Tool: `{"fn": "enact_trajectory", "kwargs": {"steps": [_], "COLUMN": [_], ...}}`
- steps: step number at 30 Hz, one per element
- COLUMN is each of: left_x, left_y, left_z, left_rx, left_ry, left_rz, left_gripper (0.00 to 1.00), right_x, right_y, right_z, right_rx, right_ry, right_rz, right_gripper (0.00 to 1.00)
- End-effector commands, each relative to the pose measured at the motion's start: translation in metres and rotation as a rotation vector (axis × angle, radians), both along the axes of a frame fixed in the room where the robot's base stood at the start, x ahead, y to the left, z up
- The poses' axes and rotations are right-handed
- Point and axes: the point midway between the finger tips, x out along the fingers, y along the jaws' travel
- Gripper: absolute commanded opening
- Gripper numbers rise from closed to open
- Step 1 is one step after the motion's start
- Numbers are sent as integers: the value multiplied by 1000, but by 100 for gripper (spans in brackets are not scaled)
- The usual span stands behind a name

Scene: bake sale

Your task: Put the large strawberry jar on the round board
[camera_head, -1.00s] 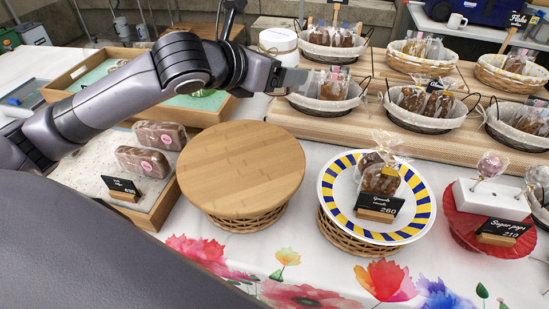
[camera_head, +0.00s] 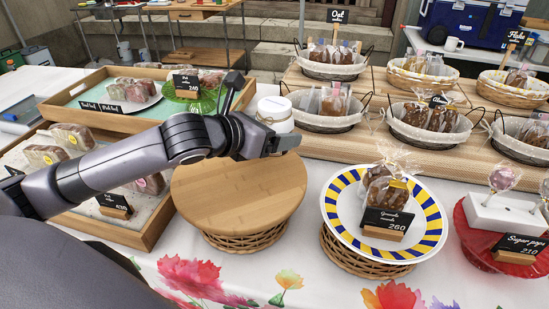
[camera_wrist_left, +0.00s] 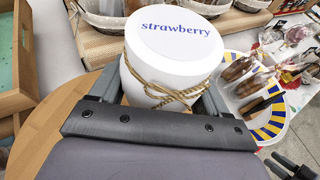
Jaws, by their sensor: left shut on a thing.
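The large strawberry jar (camera_head: 275,112) is white, with a string around it. In the left wrist view the jar's lid (camera_wrist_left: 176,36) reads "strawberry". My left gripper (camera_head: 286,141) is shut on the jar, which looks upright. The round board (camera_head: 238,186) is bamboo, on a wicker stand. The jar shows at the board's far right edge; whether it overhangs the board, and at what height, I cannot tell. The board also shows below the gripper in the left wrist view (camera_wrist_left: 48,132). Dark finger-like parts at that view's lower right seem to be my right gripper (camera_wrist_left: 291,168); its state is unclear.
A blue-and-yellow rimmed plate (camera_head: 334,219) with bagged baked goods stands right of the board. A wooden tray (camera_head: 150,232) is to its left. Lined baskets (camera_head: 330,122) stand on a low wooden riser behind. The board's top is bare.

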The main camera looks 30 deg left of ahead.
Motion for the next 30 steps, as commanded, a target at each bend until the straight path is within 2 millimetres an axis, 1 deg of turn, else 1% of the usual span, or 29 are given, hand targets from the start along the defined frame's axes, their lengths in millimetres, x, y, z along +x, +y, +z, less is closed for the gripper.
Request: {"fn": "enact_trajectory", "kwargs": {"steps": [1, 8, 15, 26, 27, 29, 30], "left_x": [0, 0, 0, 1, 0, 0, 0], "left_y": [0, 0, 0, 0, 0, 0, 0], "left_z": [-7, -19, -51, -54, -57, -56, -56], "left_rx": [-2, -2, -2, 0, 1, 1, 1], "left_ry": [-2, -6, -4, -6, -1, -1, -1], "left_rz": [-1, -1, 0, -1, 0, 0, 0], "left_gripper": [26, 26, 26, 26, 79, 99, 100], "right_x": [0, 2, 2, 3, 3, 3, 3], "right_y": [1, 2, 2, 2, 2, 2, 2], "right_z": [-2, -1, -8, -7, -7, -7, -6], "right_rx": [2, 3, 3, 5, 5, 5, 5], "right_ry": [0, -3, 1, -1, -1, -1, -1], "right_rz": [2, 6, 6, 6, 6, 6, 6], "right_gripper": [43, 43, 43, 43, 43, 43, 43]}}
